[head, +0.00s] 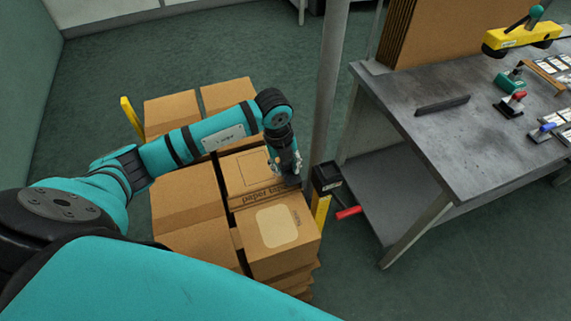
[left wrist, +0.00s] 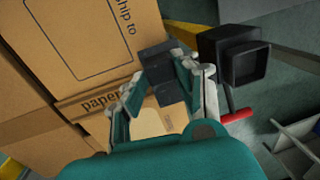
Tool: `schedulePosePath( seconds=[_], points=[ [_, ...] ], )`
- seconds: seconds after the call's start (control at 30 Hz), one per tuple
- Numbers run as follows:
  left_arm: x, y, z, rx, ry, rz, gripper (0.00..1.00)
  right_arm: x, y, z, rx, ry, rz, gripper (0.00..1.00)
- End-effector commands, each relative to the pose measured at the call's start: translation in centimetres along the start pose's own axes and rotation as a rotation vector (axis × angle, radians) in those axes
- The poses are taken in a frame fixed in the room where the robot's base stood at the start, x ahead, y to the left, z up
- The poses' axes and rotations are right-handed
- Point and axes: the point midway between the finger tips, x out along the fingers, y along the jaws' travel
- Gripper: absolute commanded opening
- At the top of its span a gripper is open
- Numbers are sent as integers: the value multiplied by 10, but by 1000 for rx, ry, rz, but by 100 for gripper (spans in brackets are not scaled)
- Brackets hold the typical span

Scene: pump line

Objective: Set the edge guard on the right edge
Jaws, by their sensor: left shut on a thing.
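My left gripper (head: 286,168) points down at the right edge of the stacked cartons and is shut on a small dark grey piece, which I take as the edge guard (head: 292,181). In the left wrist view the edge guard (left wrist: 153,53) shows between and beyond the fingertips of the gripper (left wrist: 157,75), at the right edge of the carton (left wrist: 85,40) marked "ship to". The fingers hide part of it. I cannot tell whether it touches the carton. In the head view this carton (head: 245,170) lies behind the one with a pale label (head: 277,226). My right gripper is not in view.
A black box (head: 327,178) on a yellow post (head: 320,213), with a red handle (head: 348,212), stands close right of the stack. A grey post (head: 329,90) rises behind. A workbench (head: 430,140) at right carries a dark strip (head: 442,105) and tools. The floor at left is clear.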

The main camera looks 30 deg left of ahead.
Motion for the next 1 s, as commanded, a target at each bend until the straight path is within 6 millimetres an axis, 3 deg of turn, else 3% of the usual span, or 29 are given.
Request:
schedulePosePath(
  seconds=[0.8, 0.83, 1.0],
  points=[
    [16, 4, -2, 0, 4, 8, 0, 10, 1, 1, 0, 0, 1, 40],
    [16, 4, -2, 1, 5, 9, 31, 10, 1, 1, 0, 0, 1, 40],
    [17, 4, -3, 1, 6, 10, 53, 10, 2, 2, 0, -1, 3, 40]
  ],
)
